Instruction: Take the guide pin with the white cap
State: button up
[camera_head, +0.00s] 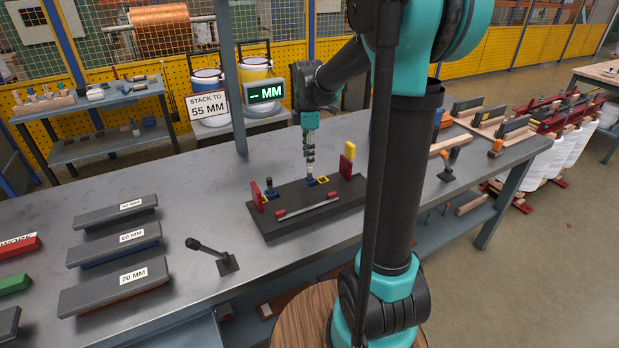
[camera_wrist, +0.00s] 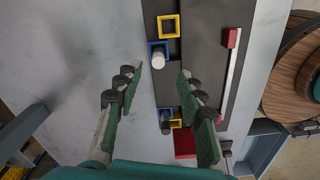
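The guide pin with the white cap (camera_wrist: 158,58) stands in a blue square socket (camera_wrist: 151,45) on a dark base plate (camera_wrist: 205,60). My gripper (camera_wrist: 159,76) is open, with its two green-padded fingers on either side of the pin's line and the pin just beyond the fingertips. In the head view my gripper (camera_head: 309,168) hangs above the base plate (camera_head: 283,225) and mostly hides this pin. A second pin with a dark cap (camera_wrist: 166,127) stands in another blue socket; it also shows in the head view (camera_head: 269,184).
Yellow square frames (camera_wrist: 168,26) sit beside the sockets. Upright red and yellow pieces (camera_head: 348,160) stand at the plate's right, a red one (camera_head: 256,196) at its left, and a rod (camera_head: 307,208) along its front. A black lever (camera_head: 213,252) and labelled bars (camera_head: 115,240) stand to the left.

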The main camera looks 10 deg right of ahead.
aim_at(310, 177)
jog(key=shift+w+d+f, duration=0.1)
jog(key=shift+f, duration=1.3)
jog(key=shift+w+d+f, duration=0.1)
jog(key=shift+f, duration=1.25)
grip_shut()
